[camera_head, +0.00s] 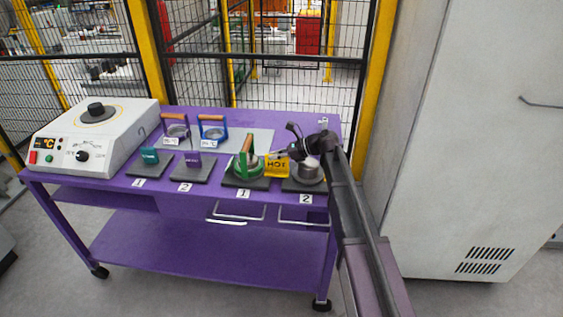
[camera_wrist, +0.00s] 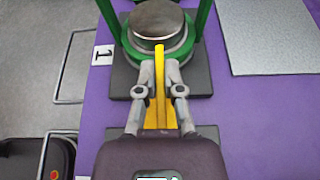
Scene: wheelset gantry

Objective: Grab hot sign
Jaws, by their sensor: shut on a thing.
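The yellow hot sign (camera_head: 277,167), with dark HOT lettering, is on the purple table between the two dark pads marked 1 and 2 at the right in the head view. My gripper (camera_head: 289,153) is at its upper right side. In the wrist view the sign (camera_wrist: 159,62) is seen edge-on as a thin yellow strip. My gripper's two fingers (camera_wrist: 159,88) are shut on it, one on each side. Whether the sign's lower edge touches the table is hidden.
A green-handled ring with a metal piece (camera_wrist: 160,20) stands close ahead of the sign. A metal cylinder (camera_head: 310,170) sits on the pad beneath my wrist. A white heater (camera_head: 95,135) stands at the left; a tall grey cabinet (camera_head: 470,150) is at the right.

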